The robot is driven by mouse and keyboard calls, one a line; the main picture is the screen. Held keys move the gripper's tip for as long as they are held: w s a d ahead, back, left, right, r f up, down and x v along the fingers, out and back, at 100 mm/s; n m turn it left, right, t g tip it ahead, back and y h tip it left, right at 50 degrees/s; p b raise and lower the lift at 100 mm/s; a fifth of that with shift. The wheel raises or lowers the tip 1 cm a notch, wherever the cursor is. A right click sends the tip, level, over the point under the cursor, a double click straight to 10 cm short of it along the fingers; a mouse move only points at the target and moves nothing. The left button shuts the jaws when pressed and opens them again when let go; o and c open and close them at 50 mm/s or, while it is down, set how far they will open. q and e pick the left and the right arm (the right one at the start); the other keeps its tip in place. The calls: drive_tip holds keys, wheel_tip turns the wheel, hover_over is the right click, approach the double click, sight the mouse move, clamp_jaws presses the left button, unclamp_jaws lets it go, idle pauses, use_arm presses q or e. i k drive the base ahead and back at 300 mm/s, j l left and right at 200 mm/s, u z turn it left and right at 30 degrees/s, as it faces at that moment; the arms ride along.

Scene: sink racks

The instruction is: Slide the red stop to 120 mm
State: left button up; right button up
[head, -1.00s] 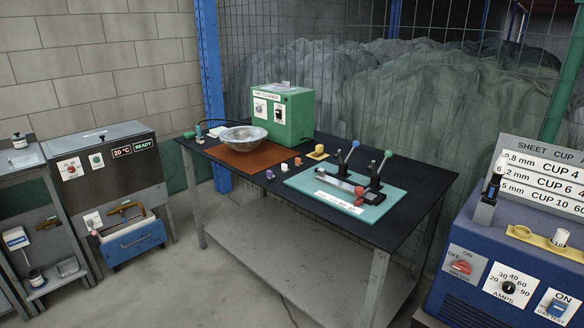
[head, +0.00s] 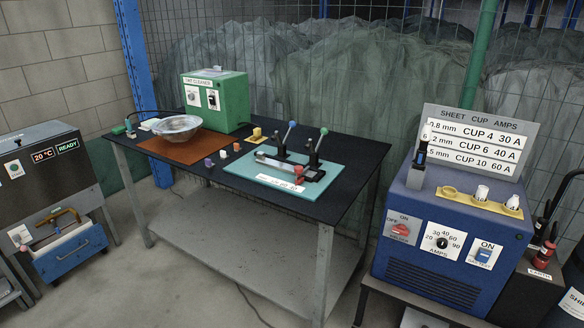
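The red stop (head: 299,171) sits at the right end of a grey metal rail (head: 273,161) on a teal board (head: 243,168), in the head view. The board lies on the right part of a black table. A white scale strip (head: 280,183) runs along the rail's front; its marks are too small to read. Two upright levers stand behind the rail, one with a blue knob (head: 292,124) and one with a green knob (head: 324,131). Neither of my grippers is in view.
A blue welding machine (head: 440,240) stands to the right.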

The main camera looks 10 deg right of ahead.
sight(299, 170)
drive_tip(key=i+j+z, duration=0.1)
drive_tip(key=i, duration=0.4)
drive_tip(key=i+j+z, duration=0.15)
drive_tip(key=i, duration=0.35)
drive_tip(key=i+j+z, duration=0.1)
drive_tip(key=i, duration=0.4)
